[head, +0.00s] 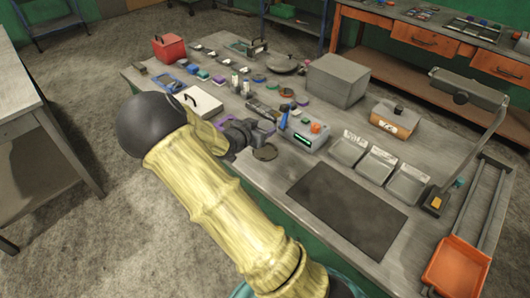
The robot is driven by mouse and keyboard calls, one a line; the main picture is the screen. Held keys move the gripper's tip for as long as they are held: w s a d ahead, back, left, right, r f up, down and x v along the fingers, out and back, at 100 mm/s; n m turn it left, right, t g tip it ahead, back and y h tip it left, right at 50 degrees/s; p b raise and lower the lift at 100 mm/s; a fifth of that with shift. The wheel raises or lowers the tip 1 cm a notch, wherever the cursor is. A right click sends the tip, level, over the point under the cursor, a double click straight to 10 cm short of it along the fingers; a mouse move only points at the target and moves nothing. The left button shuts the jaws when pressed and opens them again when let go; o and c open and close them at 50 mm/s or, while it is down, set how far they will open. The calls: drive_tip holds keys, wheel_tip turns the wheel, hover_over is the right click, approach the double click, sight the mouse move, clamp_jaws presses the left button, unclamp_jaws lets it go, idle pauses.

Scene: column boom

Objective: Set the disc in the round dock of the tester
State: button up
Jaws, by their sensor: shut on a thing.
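My gripper (264,131) is dark grey with some purple showing and hangs over the table at the left of the tester. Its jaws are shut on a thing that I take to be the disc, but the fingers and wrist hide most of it. A flat, dark olive round piece (265,153) shows just below the fingertips; I cannot tell whether it touches them. The tester (309,140) is a grey box with a green display, an orange knob and a blue part at its left. I cannot make out its round dock clearly.
Three grey trays (378,165) stand right of the tester. A bare dark mat (347,209) lies in front. A large grey box (338,80) and several small parts stand behind. A lamp-like arm (470,130) and an orange bin (456,264) are at the right.

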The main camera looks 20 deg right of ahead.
drive_tip(key=shift+r, duration=0.1)
drive_tip(key=shift+s, duration=0.1)
wheel_tip(320, 180, down, 6)
drive_tip(key=shift+r, duration=0.2)
drive_tip(key=shift+f, duration=0.35)
drive_tip(key=shift+f, duration=0.1)
drive_tip(key=shift+f, duration=1.75)
drive_tip(key=shift+f+b, duration=0.2)
drive_tip(key=shift+b, duration=0.1)
drive_tip(key=o, duration=1.2)
